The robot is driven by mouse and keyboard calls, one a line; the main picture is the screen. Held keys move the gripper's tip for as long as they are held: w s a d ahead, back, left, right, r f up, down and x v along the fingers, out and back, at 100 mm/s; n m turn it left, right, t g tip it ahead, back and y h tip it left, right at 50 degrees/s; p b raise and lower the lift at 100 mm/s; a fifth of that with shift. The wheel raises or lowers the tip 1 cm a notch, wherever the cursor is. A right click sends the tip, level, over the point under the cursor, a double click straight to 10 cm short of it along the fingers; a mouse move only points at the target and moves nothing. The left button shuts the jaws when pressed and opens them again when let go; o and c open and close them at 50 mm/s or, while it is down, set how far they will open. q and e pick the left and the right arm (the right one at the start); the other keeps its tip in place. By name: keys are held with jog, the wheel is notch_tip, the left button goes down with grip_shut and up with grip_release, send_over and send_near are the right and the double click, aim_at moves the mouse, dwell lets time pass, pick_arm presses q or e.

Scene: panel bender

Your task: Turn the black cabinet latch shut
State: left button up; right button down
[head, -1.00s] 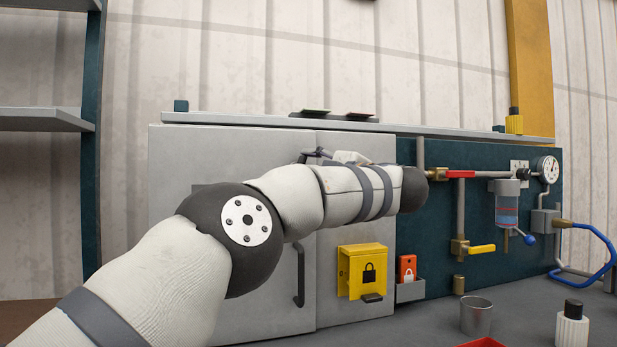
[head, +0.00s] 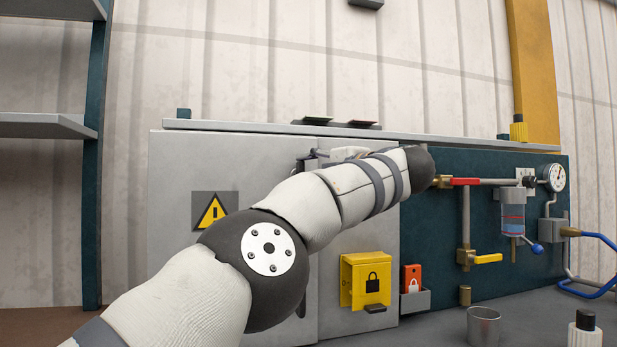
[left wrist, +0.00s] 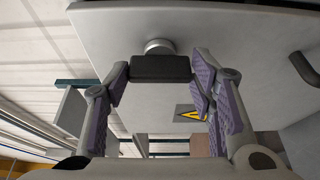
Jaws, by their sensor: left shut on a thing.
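The black latch (left wrist: 160,68) is a short dark bar on a round silver base on the grey cabinet door (left wrist: 240,70). In the left wrist view it lies straight across the picture. In the head view my left arm crosses the cabinet (head: 175,170) and hides the latch; only small parts of the gripper show behind the forearm. My right gripper is in neither view.
A yellow padlock box (head: 352,285) and an orange padlock tag (head: 412,275) are right of the arm. Further right are a pipe panel with a gauge (head: 555,178) and a metal cup (head: 483,325). A dark door handle (left wrist: 303,68) shows in the wrist view.

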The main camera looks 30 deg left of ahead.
pick_arm(q)
jog(key=o, duration=1.2)
jog(key=shift+c, duration=0.2)
jog(key=v, duration=1.2)
jog(key=shift+r, duration=0.1)
